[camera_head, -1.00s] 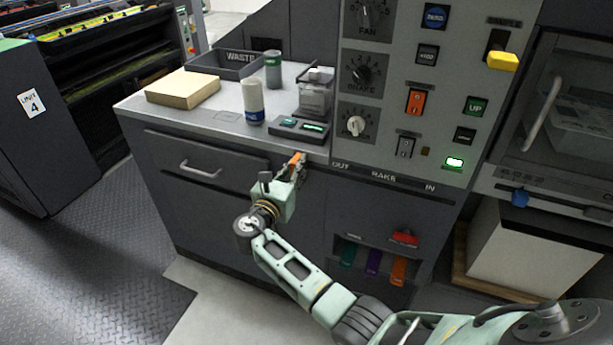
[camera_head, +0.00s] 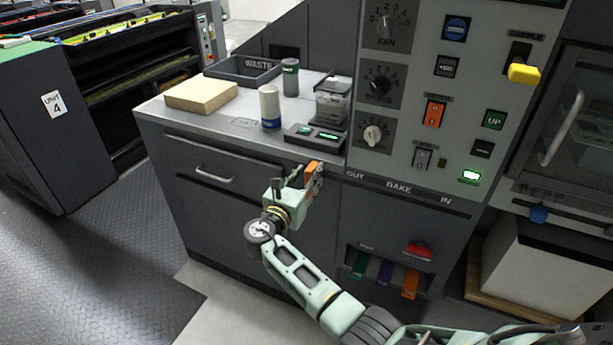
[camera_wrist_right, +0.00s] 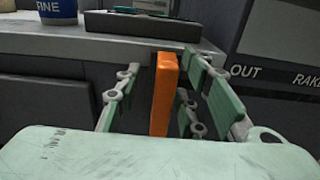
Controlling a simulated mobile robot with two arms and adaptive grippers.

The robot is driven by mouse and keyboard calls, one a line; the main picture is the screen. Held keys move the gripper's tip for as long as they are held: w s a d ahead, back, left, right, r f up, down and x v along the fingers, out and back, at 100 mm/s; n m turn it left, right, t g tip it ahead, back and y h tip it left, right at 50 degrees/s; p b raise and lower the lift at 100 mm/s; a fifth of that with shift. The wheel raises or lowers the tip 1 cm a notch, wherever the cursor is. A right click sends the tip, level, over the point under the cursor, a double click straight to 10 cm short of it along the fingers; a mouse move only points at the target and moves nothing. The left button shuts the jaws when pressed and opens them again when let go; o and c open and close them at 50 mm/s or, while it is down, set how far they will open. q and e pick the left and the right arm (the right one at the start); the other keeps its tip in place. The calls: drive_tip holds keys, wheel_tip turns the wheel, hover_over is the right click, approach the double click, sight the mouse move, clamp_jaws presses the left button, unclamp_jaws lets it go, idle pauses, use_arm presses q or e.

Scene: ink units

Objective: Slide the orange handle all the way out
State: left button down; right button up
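The orange handle (camera_head: 311,169) sticks out from the dark cabinet front, just under the counter edge. It stands left of the OUT end of the strip marked OUT, RAKE, IN. My right gripper (camera_head: 306,179) is at the handle, with one finger on either side. In the right wrist view the handle (camera_wrist_right: 163,95) stands upright between the fingers of my right gripper (camera_wrist_right: 168,88). A clear gap shows to the left finger; the right finger is closer, and contact there cannot be told. The fingers are spread. My left gripper is out of view.
A control panel (camera_head: 403,148) with knobs and switches rises right of the handle. The counter (camera_head: 240,121) above holds a tan block (camera_head: 201,95), a white-and-blue container (camera_head: 269,107) and a small dark device (camera_head: 314,138). A drawer handle (camera_head: 214,176) is to the left.

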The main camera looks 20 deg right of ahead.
drive_tip(key=v, duration=1.2)
drive_tip(key=s+f+m+g+y, duration=0.1)
drive_tip(key=s+f+y, duration=0.2)
drive_tip(key=f, duration=0.9)
drive_tip(key=s+f+m+g+y, duration=0.1)
drive_tip(key=s+f+g+y, duration=0.15)
drive_tip(key=f, duration=0.85)
drive_tip(key=s+f+m+g+y, duration=0.1)
drive_tip(key=s+f+m+y, duration=0.1)
drive_tip(key=s+f, duration=0.5)
drive_tip(key=s+f+m+g+y, duration=0.15)
drive_tip(key=s+f, duration=0.25)
drive_tip(key=f, duration=0.5)
drive_tip(key=s+d+f+m+g+y, duration=0.1)
drive_tip(key=s+f+m, duration=0.4)
drive_tip(key=s, duration=0.7)
drive_tip(key=s+f+m+g+y+p, duration=0.1)
drive_tip(key=s+f+m, duration=0.4)
drive_tip(key=s, duration=0.7)
drive_tip(key=s+d+f+m+g+y, duration=0.1)
drive_tip(key=s+f+m, duration=0.5)
drive_tip(key=s, duration=0.7)
drive_tip(key=shift+d+m+g+y+p, duration=0.4)
drive_tip(key=shift+m+g+y, duration=0.45)
drive_tip(key=shift+m, duration=0.3)
